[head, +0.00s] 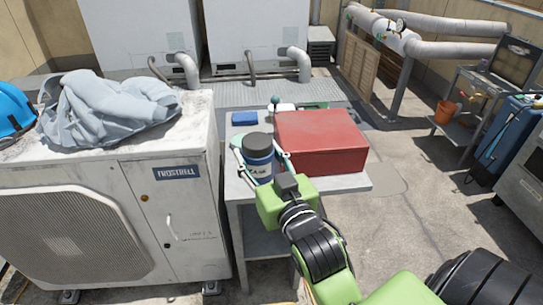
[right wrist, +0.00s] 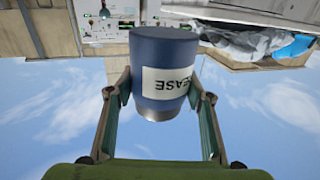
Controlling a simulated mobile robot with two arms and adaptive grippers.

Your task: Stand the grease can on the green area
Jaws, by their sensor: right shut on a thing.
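The grease can (head: 258,158) is dark blue with a grey lid and a white label. My right gripper (head: 260,168) is shut on it, one finger on each side, and holds it upright by the left front part of a small metal table. In the right wrist view the can (right wrist: 163,70) shows upside down between the fingers (right wrist: 160,92). I cannot tell whether its base touches the tabletop. A strip of green (head: 318,105) shows behind the red box; most of it is hidden, and I cannot tell if it is the green area. My left gripper is out of view.
A red box (head: 322,142) fills much of the table (head: 345,184), right of the can. A blue block (head: 245,118) lies behind the can. A large condenser (head: 170,220) with a grey cloth (head: 105,110) and blue helmet (head: 12,110) stands close at left.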

